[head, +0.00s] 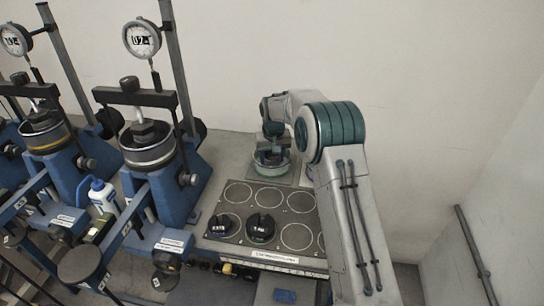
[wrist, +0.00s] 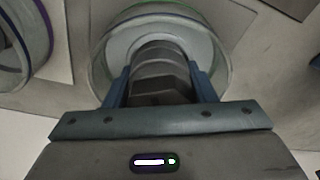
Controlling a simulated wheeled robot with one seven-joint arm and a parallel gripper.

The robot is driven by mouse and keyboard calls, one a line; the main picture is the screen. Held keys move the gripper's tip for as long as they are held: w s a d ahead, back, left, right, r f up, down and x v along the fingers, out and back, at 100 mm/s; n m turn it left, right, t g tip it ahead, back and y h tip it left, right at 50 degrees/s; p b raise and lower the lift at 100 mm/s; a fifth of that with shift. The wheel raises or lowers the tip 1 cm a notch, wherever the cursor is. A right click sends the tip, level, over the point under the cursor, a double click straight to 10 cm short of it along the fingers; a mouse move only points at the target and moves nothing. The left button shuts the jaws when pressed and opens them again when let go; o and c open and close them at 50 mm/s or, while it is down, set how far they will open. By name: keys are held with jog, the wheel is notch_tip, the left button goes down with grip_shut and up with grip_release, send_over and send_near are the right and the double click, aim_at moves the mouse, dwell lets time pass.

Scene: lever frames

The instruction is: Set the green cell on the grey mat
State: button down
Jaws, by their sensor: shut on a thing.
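The green cell (head: 271,164) is a clear round cell with a green ring, behind the dark plate in the head view. In the wrist view its green-edged rim (wrist: 150,8) is at top centre. My gripper (head: 272,146) is above it, its two blue fingers (wrist: 152,88) shut on the cell's dark ribbed central knob. A grey mat (head: 289,180) shows around the cell's base in the head view. The cell looks upright over it; I cannot tell whether it touches. Part of the mat is hidden by my arm and the cell.
A second cell with a purple ring (wrist: 22,45) stands close at left in the wrist view. Blue presses with dial gauges (head: 142,38) and a white bottle (head: 102,196) stand left. A wall is behind.

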jog(key=c, duration=0.6)
grip_release()
